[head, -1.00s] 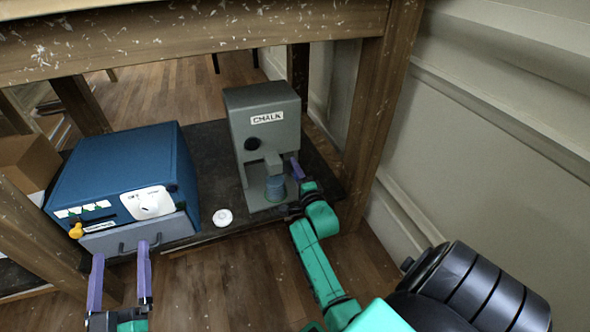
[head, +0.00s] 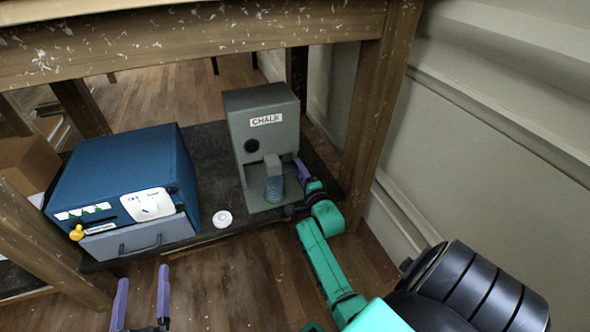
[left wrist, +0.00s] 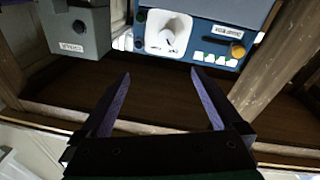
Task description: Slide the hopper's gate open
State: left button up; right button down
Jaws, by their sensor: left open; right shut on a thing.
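The hopper (head: 240,112) is a grey box labelled CHALK, with a dark round spot and a spout (head: 273,165) on its front. A blue-grey cup (head: 274,189) stands under the spout. My right gripper (head: 303,172) is at the spout's right side, apart from the cup. It is shut on the gate's end, which its purple fingers mostly hide. My left gripper (head: 142,292) is open and empty, low at the left in front of the blue machine; its spread fingers also show in the left wrist view (left wrist: 160,100), which shows the hopper (left wrist: 75,25) at upper left.
A blue machine (head: 120,165) with a drawer (head: 140,240), white dial panel and yellow knob stands left of the hopper on the dark shelf. A small white disc (head: 222,218) lies between them. Wooden table legs (head: 375,110) and a top beam (head: 200,40) frame the space.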

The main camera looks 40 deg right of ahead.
pick_arm(q)
jog(key=s+f+g, duration=0.2)
jog(key=s+f, duration=0.2)
jog(key=f, duration=0.3)
jog(key=shift+s+d+f+n+g+y+p, duration=0.2)
jog(key=shift+d+f+n+g+y+p, duration=0.1)
jog(key=shift+f+g, duration=0.1)
pick_arm(e)
jog(key=d, duration=0.1)
jog(key=s+d, duration=0.1)
jog(key=d, duration=0.1)
jog(key=c, duration=0.6)
grip_release()
jog(key=shift+s+f, duration=0.1)
pick_arm(q)
jog(key=shift+r, duration=0.1)
